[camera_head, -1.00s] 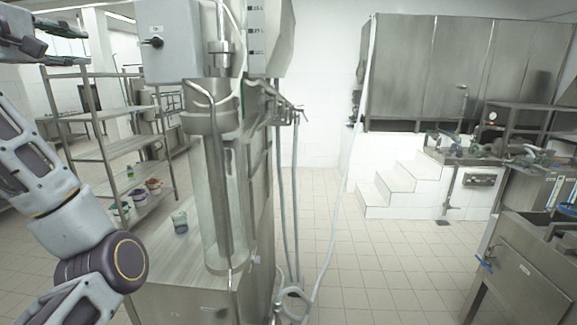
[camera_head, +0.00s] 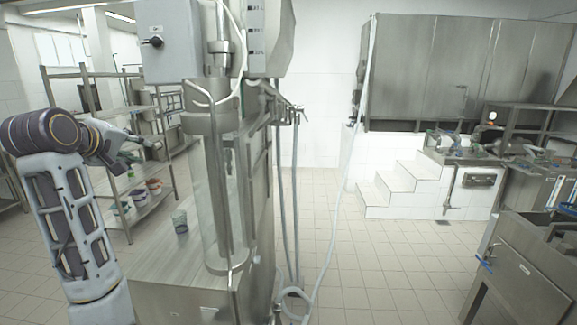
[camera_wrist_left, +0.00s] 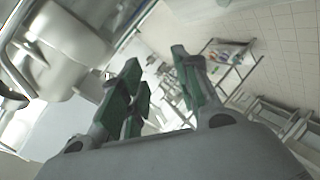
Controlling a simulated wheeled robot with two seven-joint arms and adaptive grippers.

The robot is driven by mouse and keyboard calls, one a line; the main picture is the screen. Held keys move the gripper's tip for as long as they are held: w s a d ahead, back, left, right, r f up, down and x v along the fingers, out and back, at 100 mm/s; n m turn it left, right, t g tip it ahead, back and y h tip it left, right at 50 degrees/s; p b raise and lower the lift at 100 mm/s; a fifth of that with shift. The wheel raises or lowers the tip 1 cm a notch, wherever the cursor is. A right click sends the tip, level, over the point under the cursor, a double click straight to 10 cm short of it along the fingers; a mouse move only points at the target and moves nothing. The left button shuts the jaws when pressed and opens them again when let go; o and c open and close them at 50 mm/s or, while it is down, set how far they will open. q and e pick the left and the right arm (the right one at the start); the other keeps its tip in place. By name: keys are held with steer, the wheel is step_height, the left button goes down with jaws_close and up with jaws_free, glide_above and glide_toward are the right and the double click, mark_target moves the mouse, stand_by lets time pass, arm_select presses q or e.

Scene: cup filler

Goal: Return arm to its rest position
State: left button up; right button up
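My left arm (camera_head: 68,215) rises at the left of the head view, bends at a dark joint at its top and reaches right. My left gripper (camera_head: 140,153) is at its end, level with the shelf rack and left of the filling machine. In the left wrist view my left gripper (camera_wrist_left: 158,88) shows its green-padded fingers spread apart with nothing between them. A small cup (camera_head: 180,222) stands on the steel counter, below and right of the gripper and apart from it. My right gripper is not in view.
The filler's clear cylinder (camera_head: 212,190) stands on the steel counter (camera_head: 165,258), under a grey control box (camera_head: 167,40). A shelf rack (camera_head: 125,150) with several small containers is behind my left arm. The tiled floor (camera_head: 375,270) is clear in the middle right.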

arm_select(q)
steer(key=s+d+f+m+g, duration=0.2)
steer(key=d+f, duration=0.1)
steer(key=f, duration=0.8)
steer(key=s+d+f+m+g, duration=0.1)
steer(key=s+d+f+m, duration=0.15)
steer(key=f, duration=0.75)
steer(key=s+d+f+m+g, duration=0.2)
steer(key=s+f+m, duration=0.1)
steer(key=f, duration=0.8)
steer(key=s+d+f+m+g, duration=0.3)
steer(key=s+d+f, duration=0.1)
steer(key=s+f, duration=0.75)
steer(key=s+d+f+m+g, duration=0.2)
steer(key=s+d+f+m, duration=0.2)
steer(key=s+f, duration=0.7)
steer(key=s+f+g, duration=0.1)
steer(key=s+f, duration=0.2)
steer(key=f, duration=2.9)
steer(key=s+a+f+b, duration=0.1)
steer(key=s+a+f, duration=0.1)
steer(key=s+f, duration=0.8)
steer(key=s+a+f+g, duration=0.1)
steer(key=s+f, duration=0.9)
steer(key=s, duration=0.2)
steer(key=shift+s+a+f+g+b, duration=0.3)
steer(key=shift+s+a+f+b, duration=0.05)
steer(key=shift+f, duration=0.05)
